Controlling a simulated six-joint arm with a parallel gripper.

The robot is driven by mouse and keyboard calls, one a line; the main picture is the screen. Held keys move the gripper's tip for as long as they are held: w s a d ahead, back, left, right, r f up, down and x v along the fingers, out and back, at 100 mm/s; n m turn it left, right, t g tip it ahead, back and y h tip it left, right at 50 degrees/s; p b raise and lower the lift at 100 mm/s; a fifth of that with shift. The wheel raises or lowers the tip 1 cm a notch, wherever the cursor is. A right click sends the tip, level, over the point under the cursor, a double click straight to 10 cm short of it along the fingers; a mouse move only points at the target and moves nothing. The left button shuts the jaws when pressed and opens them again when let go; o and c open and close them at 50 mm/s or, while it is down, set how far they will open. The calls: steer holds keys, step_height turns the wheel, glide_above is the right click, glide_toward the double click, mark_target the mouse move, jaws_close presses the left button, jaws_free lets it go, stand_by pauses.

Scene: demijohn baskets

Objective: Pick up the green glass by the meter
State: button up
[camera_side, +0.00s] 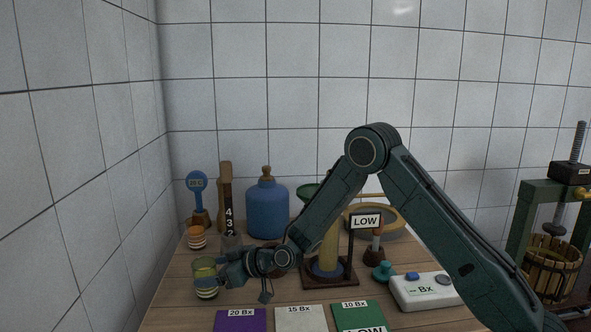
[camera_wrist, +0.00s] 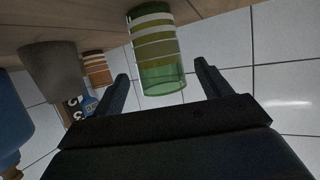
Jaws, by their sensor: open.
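A green glass (camera_side: 205,277) with pale and dark bands stands at the left front of the wooden table. In the wrist view the same glass (camera_wrist: 157,60) appears upside down, between the two fingers. My gripper (camera_side: 222,276) is open, low and just right of the glass; in the wrist view its fingers (camera_wrist: 161,70) lie on either side of the glass, with gaps showing. I cannot tell from the side view how far the glass is between the fingers. A white meter marked Bx (camera_side: 422,292) sits at the right, well away from this glass.
An orange banded glass (camera_side: 196,238) and a grey cup (camera_side: 231,243) stand behind. Also behind are a blue round sign (camera_side: 197,183) and a blue demijohn (camera_side: 267,208). Purple (camera_side: 240,320), white (camera_side: 300,319) and green (camera_side: 358,314) Bx cards lie in front.

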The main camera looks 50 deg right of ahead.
steer(key=shift+x, duration=2.55)
steer(key=shift+r, duration=0.15)
steer(key=c, duration=1.3)
